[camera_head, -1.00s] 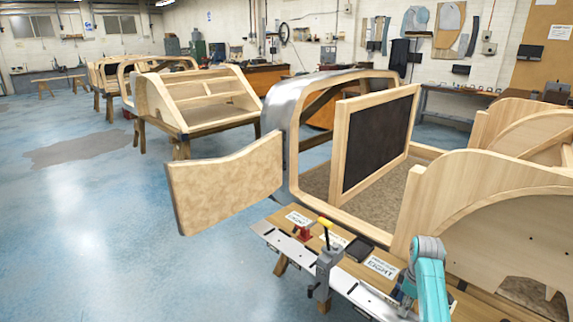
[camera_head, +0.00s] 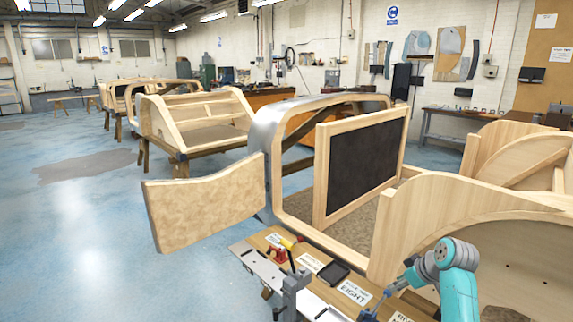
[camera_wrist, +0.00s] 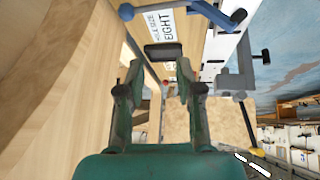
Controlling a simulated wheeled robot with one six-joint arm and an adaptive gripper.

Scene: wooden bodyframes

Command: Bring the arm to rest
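My teal arm (camera_head: 457,280) shows at the lower right of the head view, beside the wooden bodyframe and over the front bench. My gripper (camera_wrist: 160,75) shows in the wrist view with its two dark fingers spread apart. Nothing is held between them. Beyond the fingers I see a dark tray-like item (camera_wrist: 163,50) and a white label reading "EIGHT" (camera_wrist: 166,28). In the head view the fingertips are hard to make out.
A bodyframe (camera_head: 385,225) with a dark panel (camera_head: 362,158) and an open, pale door (camera_head: 205,200) stands close by. The bench holds a grey clamp (camera_head: 291,290), a red tool (camera_head: 277,255) and labels (camera_head: 353,291). Blue floor (camera_head: 80,240) at left is clear.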

